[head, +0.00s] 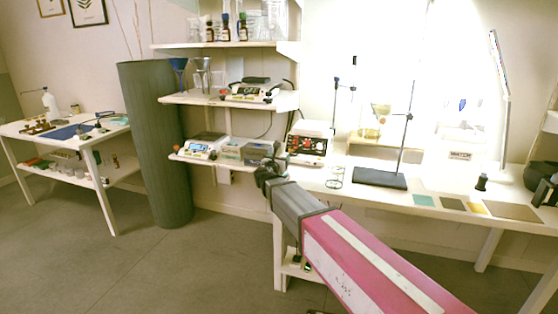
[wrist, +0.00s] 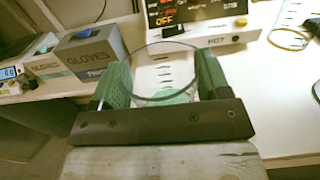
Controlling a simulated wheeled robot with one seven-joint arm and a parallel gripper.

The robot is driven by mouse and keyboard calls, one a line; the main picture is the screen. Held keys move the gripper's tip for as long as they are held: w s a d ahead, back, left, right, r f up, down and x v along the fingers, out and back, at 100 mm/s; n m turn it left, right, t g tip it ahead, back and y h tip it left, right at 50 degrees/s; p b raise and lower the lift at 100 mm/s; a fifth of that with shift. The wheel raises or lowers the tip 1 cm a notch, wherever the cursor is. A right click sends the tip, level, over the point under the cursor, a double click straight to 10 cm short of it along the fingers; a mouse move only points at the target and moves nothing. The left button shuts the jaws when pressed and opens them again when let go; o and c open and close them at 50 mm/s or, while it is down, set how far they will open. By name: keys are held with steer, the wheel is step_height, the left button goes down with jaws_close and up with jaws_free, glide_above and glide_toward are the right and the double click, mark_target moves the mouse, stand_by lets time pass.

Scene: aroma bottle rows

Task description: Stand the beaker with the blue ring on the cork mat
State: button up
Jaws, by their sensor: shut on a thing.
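My gripper (wrist: 163,85) is shut on a clear glass beaker (wrist: 166,50), its two green fingers on either side of the wall.
Clear glassware (head: 335,178) stands on the bench right of my gripper. A hot plate (head: 308,146) is behind it, and a stand with a dark base (head: 381,179) lies between gripper and mats. Glove boxes (wrist: 92,52) are at left.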

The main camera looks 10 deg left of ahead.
steer(key=o, duration=1)
steer(key=shift+f, duration=0.1)
steer(key=shift+s+r, duration=0.1)
steer(key=shift+r, duration=0.1)
steer(key=s+a, duration=0.1)
steer(key=s, duration=1)
steer(key=shift+s, duration=0.4)
